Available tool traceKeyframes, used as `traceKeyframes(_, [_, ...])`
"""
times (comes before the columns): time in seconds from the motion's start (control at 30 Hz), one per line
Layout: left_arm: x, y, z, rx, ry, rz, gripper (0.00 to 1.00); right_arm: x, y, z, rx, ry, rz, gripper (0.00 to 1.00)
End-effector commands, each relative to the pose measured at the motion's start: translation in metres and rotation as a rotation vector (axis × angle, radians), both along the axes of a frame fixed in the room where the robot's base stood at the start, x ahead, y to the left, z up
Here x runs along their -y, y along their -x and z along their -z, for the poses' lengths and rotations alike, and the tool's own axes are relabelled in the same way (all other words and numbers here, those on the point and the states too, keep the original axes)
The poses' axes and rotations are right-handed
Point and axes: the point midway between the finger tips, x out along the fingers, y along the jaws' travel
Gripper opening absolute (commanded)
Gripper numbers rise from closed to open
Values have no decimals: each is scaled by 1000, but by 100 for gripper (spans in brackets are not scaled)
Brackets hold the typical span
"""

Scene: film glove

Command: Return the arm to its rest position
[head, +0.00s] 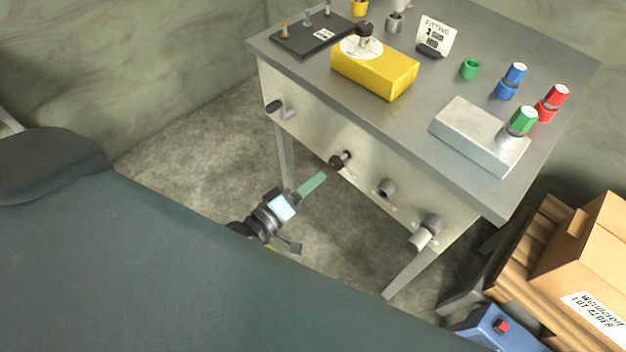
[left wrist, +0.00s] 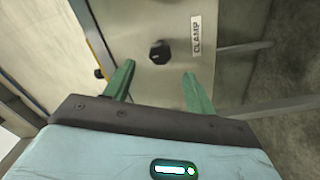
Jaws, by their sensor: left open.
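My left gripper (head: 312,184) shows in the head view in front of the bench, low, beside its front panel and apart from it. In the left wrist view its two green fingers (left wrist: 158,84) are spread with nothing between them. Beyond the fingers is a dark round knob (left wrist: 160,52) on the panel, next to a label reading CLAMP (left wrist: 196,35). The large dark green shape across the lower left of the head view hides most of the arm. My right gripper is in neither view.
The metal bench (head: 452,52) carries a yellow box (head: 375,76), a grey block (head: 480,135) and several coloured knobs. Handles such as the lower right one (head: 425,233) stick out of its front. A cardboard box (head: 590,250) sits at the right. Bare floor (head: 200,150) lies left of the bench.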

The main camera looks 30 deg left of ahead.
Motion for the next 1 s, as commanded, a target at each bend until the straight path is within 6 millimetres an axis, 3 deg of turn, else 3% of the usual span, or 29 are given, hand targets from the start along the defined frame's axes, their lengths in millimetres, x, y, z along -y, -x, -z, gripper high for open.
traceKeyframes(0.4, [0, 0, 0, -2, -2, 0, 55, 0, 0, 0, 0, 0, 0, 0])
traceKeyframes(0.53, [4, 14, 5, -20, -54, 6, 55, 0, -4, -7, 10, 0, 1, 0])
traceKeyframes(0.67, [10, 50, 17, -68, -212, 25, 55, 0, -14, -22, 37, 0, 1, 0])
traceKeyframes(1.0, [6, 187, 49, -251, -810, 160, 55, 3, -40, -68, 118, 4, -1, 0])
